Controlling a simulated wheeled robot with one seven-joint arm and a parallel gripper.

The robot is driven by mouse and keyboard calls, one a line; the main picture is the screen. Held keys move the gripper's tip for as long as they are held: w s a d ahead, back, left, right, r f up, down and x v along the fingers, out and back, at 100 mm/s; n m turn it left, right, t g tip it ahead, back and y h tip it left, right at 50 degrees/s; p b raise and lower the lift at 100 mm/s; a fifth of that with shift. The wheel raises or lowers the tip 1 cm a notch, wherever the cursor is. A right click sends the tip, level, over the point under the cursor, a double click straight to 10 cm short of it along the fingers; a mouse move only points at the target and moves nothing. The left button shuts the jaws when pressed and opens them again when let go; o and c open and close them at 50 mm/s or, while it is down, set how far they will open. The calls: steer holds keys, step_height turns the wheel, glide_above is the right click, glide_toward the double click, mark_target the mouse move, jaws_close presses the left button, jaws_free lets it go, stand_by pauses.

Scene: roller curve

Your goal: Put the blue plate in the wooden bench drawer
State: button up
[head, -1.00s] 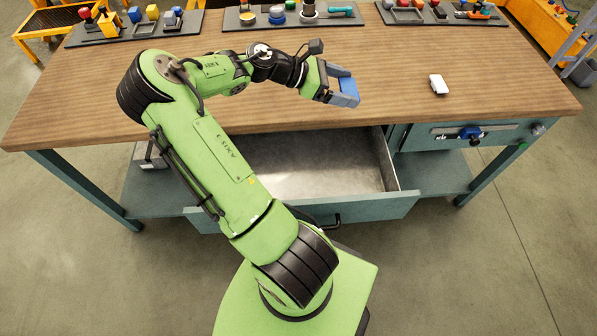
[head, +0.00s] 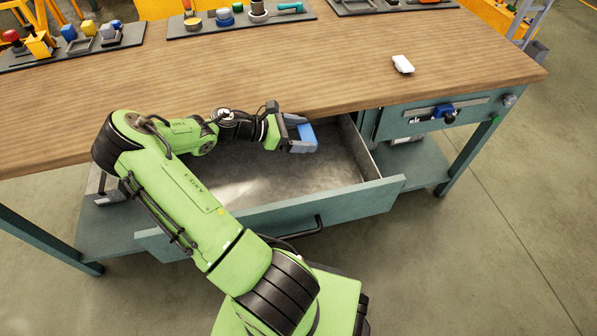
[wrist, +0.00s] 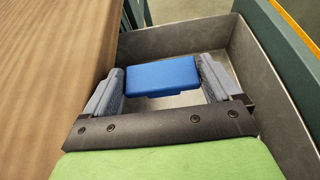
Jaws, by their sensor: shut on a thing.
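The blue plate (head: 307,136) is a small flat block held between the two grey fingers of my gripper (head: 298,134). In the wrist view the blue plate (wrist: 162,75) spans between the fingertips of my gripper (wrist: 160,82). My gripper is shut on it, over the open drawer (head: 270,215) of the wooden bench (head: 300,85). The drawer has a bare metal floor and a green-blue front with a dark handle. In the wrist view the drawer (wrist: 262,75) shows beneath and around the plate. My arm hides part of the drawer's left side.
A white block (head: 403,64) lies on the bench top at the right. Tool trays with several coloured parts line the back of the bench. The bench top's front edge runs close to my gripper.

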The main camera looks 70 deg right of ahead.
mark_target(301, 171)
step_height(301, 171, down, 14)
steer(key=b, duration=0.5)
steer(key=o, duration=0.7)
steer(key=shift+o, duration=0.2)
steer(key=p+v, duration=0.4)
steer(key=v, duration=0.7)
steer(key=shift+w+r, duration=0.15)
steer(key=shift+r, duration=0.1)
steer(key=shift+w+a+r, duration=0.1)
steer(key=shift+w+a, duration=0.15)
steer(key=shift+w, duration=0.1)
steer(key=w+a+r+m+t+y, duration=0.2)
steer(key=w+a+r+t, duration=0.25)
steer(key=a+r, duration=0.35)
steer(key=w+a+r+m+t+y, duration=0.35)
steer(key=a+r+t, duration=0.2)
steer(key=a, duration=0.45)
steer(key=s+a+r+t, duration=0.3)
steer(key=s+a+r, duration=0.1)
steer(key=a, duration=0.5)
steer(key=s+a+r+t+y, duration=0.1)
steer(key=s+a+r+t, duration=0.3)
steer(key=a+r, duration=0.3)
steer(key=shift+s+a+m, duration=0.35)
steer(key=shift+s+a, duration=0.45)
steer(key=shift+a, duration=0.1)
steer(key=shift+r+y, duration=0.1)
steer(key=shift+y, duration=0.15)
